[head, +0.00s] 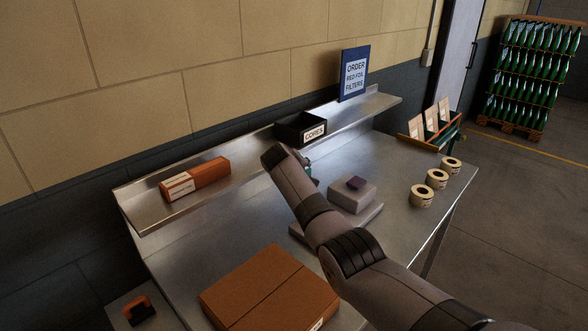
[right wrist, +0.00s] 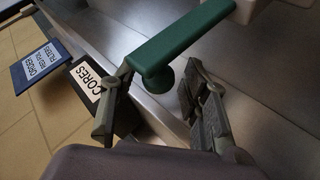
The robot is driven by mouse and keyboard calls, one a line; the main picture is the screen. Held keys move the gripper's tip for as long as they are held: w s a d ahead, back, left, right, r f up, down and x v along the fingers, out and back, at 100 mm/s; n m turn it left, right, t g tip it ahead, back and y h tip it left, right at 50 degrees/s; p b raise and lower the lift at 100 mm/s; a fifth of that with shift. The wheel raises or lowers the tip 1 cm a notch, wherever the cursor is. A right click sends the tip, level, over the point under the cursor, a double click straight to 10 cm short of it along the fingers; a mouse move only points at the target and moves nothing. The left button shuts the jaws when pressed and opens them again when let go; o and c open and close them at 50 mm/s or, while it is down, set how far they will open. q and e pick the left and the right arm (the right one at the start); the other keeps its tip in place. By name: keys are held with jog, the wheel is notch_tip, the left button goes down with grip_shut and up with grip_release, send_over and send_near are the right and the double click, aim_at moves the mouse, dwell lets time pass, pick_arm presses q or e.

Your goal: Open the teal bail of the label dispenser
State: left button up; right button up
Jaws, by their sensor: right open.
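The label dispenser (head: 350,197) is a pale grey block with a small dark purple piece on top, on a flat grey base on the metal bench. Its teal bail (right wrist: 180,35) crosses the upper middle of the right wrist view as a straight bar with a round teal knob under it. In the head view my right arm hides nearly all of the bail. My right gripper (right wrist: 152,88) is open, its fingers spread to either side of the bar's near end and the knob. I cannot tell whether a finger touches the bar. My left gripper is not in view.
A black CORES bin (head: 300,129), an orange box (head: 195,179) and a blue sign (head: 354,73) stand on the rear shelf. A large brown carton (head: 268,288) lies at the front. Several label rolls (head: 437,179) sit at the right edge.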

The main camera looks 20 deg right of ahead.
jog(key=v, duration=1.1)
jog(key=shift+s+a, duration=0.25)
